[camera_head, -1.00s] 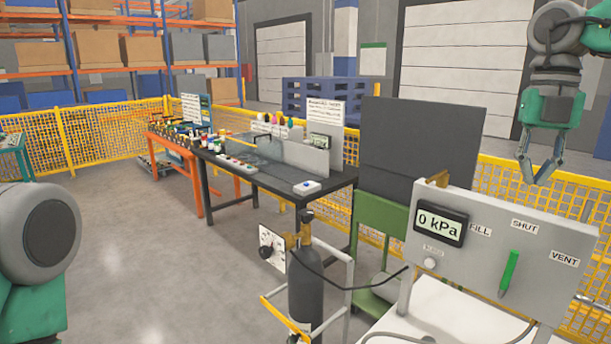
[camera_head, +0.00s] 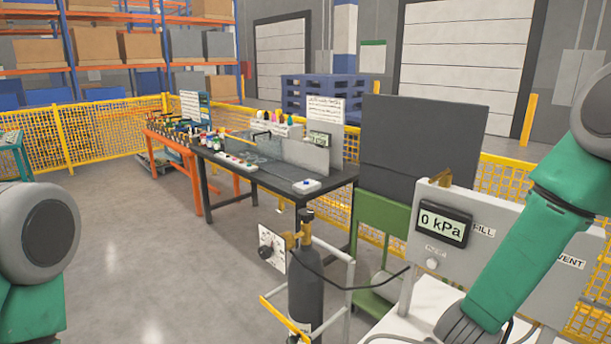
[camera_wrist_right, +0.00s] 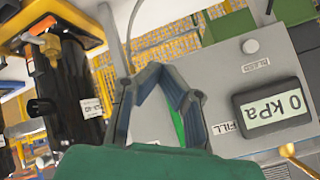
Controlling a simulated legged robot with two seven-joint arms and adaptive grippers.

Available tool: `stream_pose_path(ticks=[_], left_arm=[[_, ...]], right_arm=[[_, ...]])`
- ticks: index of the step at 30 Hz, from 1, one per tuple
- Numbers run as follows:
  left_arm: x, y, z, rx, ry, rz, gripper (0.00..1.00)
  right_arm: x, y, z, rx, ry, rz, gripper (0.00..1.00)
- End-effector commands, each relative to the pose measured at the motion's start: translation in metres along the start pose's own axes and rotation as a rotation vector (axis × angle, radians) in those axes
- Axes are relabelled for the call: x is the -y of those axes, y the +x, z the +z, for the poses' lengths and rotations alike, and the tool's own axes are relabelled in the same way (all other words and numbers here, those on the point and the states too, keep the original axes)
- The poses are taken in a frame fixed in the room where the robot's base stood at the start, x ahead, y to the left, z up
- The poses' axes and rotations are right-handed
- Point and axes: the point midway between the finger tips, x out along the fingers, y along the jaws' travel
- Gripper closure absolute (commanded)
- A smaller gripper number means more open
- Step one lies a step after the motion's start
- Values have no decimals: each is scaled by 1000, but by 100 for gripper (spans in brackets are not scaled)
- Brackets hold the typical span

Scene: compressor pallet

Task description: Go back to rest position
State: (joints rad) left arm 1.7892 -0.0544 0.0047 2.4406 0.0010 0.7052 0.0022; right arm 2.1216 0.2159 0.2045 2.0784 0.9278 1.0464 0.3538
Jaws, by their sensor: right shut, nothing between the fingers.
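My right arm (camera_head: 535,240) now crosses in front of the grey valve panel (camera_head: 400,290) in the head view, and its hand is out of that frame. In the right wrist view my right gripper (camera_wrist_right: 158,70) is shut with its fingertips together and nothing held. Part of a green lever (camera_wrist_right: 178,125) shows behind the fingers, apart from them as far as I can tell. The panel display (camera_head: 443,224) reads 0 kPa. The SHUT label is hidden behind my arm. My left arm (camera_head: 38,240) shows at the left edge, and its gripper is out of view.
A black gas cylinder (camera_head: 306,275) on a cart stands left of the panel, with a hose running toward it. A dark workbench (camera_head: 275,185) with small items stands behind. Yellow mesh fencing (camera_head: 110,135) runs along the back. The floor at left is clear.

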Motion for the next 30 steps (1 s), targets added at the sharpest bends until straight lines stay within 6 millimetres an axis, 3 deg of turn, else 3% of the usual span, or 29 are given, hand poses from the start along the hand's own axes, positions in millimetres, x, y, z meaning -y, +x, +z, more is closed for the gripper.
stream_pose_path(ticks=[1, 3, 6, 12, 18, 30], left_arm=[[0, 0, 0, 0, 0, 0, 44], [0, 0, 0, 0, 0, 0, 44], [0, 0, 0, 0, 0, 0, 44], [0, 0, 0, 0, 0, 0, 44], [0, 0, 0, 0, 0, 0, 44], [-1, 104, 6, 0, 0, 0, 44]], right_arm=[[-31, -1, 29, 82, -196, -17, 100], [-70, -8, 64, 206, -444, -48, 100], [-128, -26, 102, 377, -743, -79, 100], [-221, -67, 139, 660, -1154, -122, 100], [-296, -113, 146, 906, -1438, -152, 100], [-338, -42, 211, 894, -1425, -158, 100]])
